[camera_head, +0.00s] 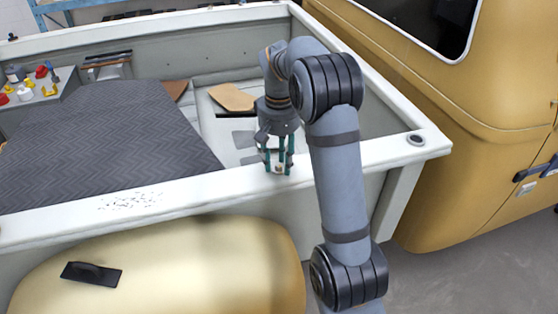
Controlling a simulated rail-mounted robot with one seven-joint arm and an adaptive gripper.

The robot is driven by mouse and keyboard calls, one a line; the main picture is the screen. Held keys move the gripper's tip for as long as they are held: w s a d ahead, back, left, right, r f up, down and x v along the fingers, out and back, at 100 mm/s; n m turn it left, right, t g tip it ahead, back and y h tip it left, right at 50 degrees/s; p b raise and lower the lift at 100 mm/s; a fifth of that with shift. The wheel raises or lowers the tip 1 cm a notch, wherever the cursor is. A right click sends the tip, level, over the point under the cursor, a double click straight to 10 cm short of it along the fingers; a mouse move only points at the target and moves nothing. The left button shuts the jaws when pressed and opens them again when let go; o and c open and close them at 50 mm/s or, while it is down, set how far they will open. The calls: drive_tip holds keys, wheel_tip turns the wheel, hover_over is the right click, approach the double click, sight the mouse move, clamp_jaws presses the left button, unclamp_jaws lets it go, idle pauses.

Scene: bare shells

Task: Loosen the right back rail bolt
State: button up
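The pale rail (215,187) runs along the near side of the truck bed, up to a corner at the right. A dark round fitting (416,139) with a light ring sits on top of that corner; I cannot tell whether it is the bolt. My gripper (277,168) points down over the near rail, well to the left of the corner. Its teal fingers stand apart with pale surface showing between them. I see nothing clearly held. Whether the fingertips touch the rail is unclear, and any bolt beneath them is hidden.
A dark patterned cover (110,130) lies in the bed, with a brown board (232,97) near the middle. Small coloured items stand on a grey surface (45,95) at the left. A yellow cab (510,110) rises close on the right.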

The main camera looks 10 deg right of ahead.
drive_tip(key=shift+c, duration=0.3)
drive_tip(key=c, duration=0.7)
clamp_jaws()
